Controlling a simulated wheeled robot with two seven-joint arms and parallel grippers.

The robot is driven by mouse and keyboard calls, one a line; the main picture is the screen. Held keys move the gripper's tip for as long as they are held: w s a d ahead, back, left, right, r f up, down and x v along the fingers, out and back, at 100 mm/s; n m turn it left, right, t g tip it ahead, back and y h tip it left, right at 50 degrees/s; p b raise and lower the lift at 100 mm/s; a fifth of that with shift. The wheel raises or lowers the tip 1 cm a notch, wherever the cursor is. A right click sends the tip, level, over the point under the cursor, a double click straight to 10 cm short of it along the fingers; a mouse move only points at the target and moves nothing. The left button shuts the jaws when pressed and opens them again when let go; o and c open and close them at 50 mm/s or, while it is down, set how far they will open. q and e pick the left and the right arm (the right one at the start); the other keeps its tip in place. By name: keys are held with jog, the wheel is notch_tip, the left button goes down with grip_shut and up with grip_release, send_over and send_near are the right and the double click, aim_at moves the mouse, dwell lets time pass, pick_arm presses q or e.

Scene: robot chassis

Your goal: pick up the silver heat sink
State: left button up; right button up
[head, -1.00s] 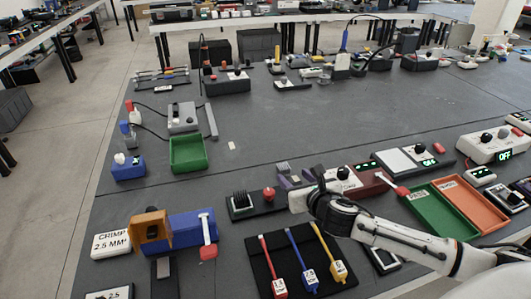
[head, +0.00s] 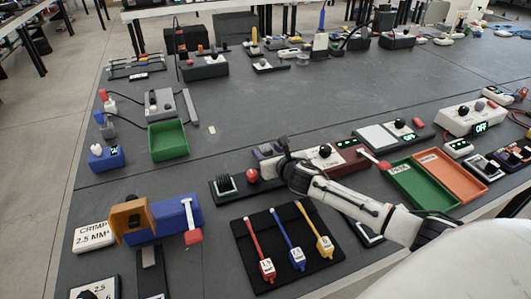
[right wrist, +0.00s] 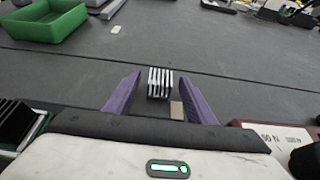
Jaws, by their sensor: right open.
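The silver heat sink (right wrist: 160,83), a small block with upright light and dark fins, stands on the dark bench top in the right wrist view. My right gripper (right wrist: 160,76) is open, its two purple fingers on either side of the heat sink in the picture. I cannot tell whether the fingertips reach it, but no contact shows. In the head view my right gripper (head: 267,151) points away over the bench, and the heat sink is not clearly visible there. My left gripper is not in view.
A small tan piece (right wrist: 177,110) lies near the right finger. A green tray (head: 168,140) stands farther left. A dark base with a red knob (head: 252,175), a maroon-and-white box (head: 345,160) and a tool mat (head: 255,250) are close to the arm.

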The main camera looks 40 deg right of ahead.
jog(key=c, duration=1.1)
